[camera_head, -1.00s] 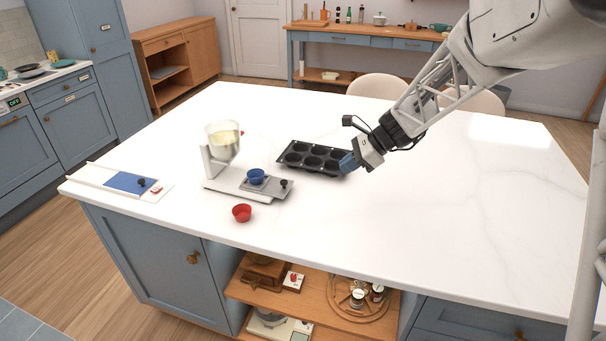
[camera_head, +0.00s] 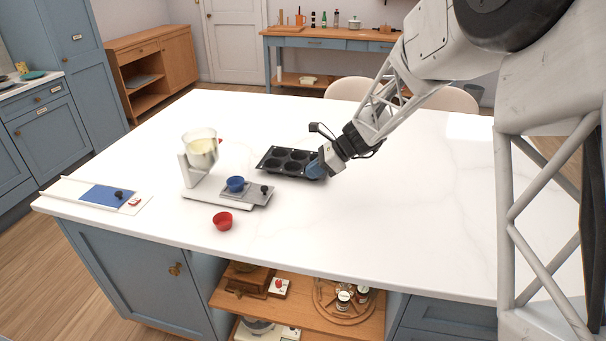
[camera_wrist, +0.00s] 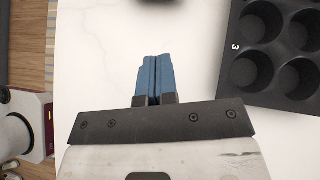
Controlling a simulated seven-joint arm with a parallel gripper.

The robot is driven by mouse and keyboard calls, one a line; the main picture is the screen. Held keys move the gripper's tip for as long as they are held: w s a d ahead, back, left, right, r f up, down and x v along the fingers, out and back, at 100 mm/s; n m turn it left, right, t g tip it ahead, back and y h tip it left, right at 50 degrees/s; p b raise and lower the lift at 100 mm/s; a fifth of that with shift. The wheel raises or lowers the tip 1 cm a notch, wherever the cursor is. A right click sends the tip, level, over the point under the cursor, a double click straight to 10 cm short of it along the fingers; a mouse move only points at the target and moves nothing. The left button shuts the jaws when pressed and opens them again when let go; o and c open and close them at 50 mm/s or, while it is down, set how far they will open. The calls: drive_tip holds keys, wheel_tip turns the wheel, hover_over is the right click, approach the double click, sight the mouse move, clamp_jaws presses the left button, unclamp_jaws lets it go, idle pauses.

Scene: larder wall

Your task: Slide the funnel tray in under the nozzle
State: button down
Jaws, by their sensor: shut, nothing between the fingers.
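A white dispenser (camera_head: 190,181) with a clear bowl (camera_head: 200,149) of pale contents stands on the counter, left of middle. A grey sliding tray (camera_head: 259,195) with a black knob (camera_head: 265,189) sits on its low base, sticking out to the right. A blue cup or funnel (camera_head: 235,184) sits at the tray's left part; the nozzle under the bowl is too small to make out. My gripper (camera_head: 315,169) is shut and empty, above the counter to the right of the tray and at the muffin tin's right end. Its blue fingers (camera_wrist: 155,78) are together in the wrist view.
A dark muffin tin (camera_head: 288,163) lies behind and right of the dispenser; it also shows in the wrist view (camera_wrist: 285,88). A red cup (camera_head: 222,221) stands in front. A white board with a blue panel (camera_head: 106,196) lies at the left. The counter's right side is clear.

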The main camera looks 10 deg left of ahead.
sight(243, 180)
drive_tip(key=x, duration=0.9)
drive_tip(key=shift+s+f, duration=0.1)
drive_tip(key=shift+s+a, duration=0.2)
drive_tip(key=shift+a, duration=0.85)
drive_tip(key=shift+s+a+r, duration=0.1)
drive_tip(key=shift+a+r, duration=0.1)
drive_tip(key=shift+a, duration=0.3)
drive_tip(key=shift+s+a+r, duration=0.1)
drive_tip(key=shift+a+r, duration=0.1)
drive_tip(key=shift+a, duration=0.3)
drive_tip(key=a, duration=1)
drive_tip(key=shift+w+a, duration=0.15)
drive_tip(key=shift+f, duration=0.1)
